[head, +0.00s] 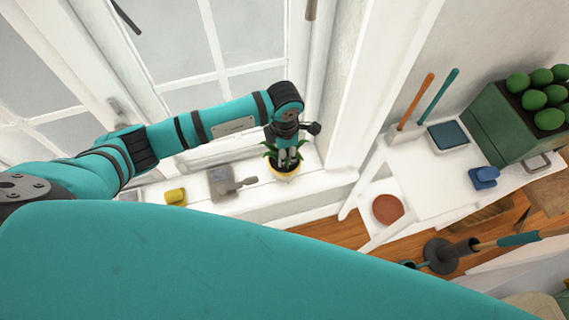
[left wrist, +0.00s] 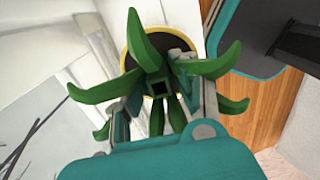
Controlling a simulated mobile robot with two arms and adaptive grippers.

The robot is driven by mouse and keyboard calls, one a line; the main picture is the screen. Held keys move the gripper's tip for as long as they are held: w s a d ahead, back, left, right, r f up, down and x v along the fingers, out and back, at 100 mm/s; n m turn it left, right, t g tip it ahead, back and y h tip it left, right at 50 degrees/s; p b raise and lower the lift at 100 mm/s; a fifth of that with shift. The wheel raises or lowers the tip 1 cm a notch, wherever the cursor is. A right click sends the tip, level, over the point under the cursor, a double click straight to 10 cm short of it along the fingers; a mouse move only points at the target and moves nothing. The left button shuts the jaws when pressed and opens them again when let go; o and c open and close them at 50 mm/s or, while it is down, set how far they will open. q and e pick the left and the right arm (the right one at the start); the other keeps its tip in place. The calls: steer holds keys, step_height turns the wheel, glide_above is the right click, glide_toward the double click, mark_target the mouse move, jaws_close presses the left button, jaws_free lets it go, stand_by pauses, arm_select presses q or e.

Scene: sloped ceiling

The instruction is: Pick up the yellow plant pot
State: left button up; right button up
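The yellow plant pot (head: 284,176) stands on the white window sill, holding a plant with long green leaves (head: 270,149). In the left wrist view its yellow rim (left wrist: 160,35) and dark inside show behind the leaves. My left gripper (head: 287,160) points down over the pot. In the left wrist view its two fingers (left wrist: 157,62) are spread apart on either side of the plant's middle, with tips near the rim. Leaves partly hide the fingertips, and I cannot tell whether they touch the pot. My right gripper is not in view.
A yellow object (head: 176,197) and a grey tool (head: 233,186) lie on the sill to the left. A window rises behind it. At right, a white table (head: 425,180) holds a green crate (head: 497,125) of round green items and a blue object (head: 484,177).

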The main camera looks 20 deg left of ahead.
arm_select(q)
jaws_close()
steer(key=shift+w+r, duration=0.1)
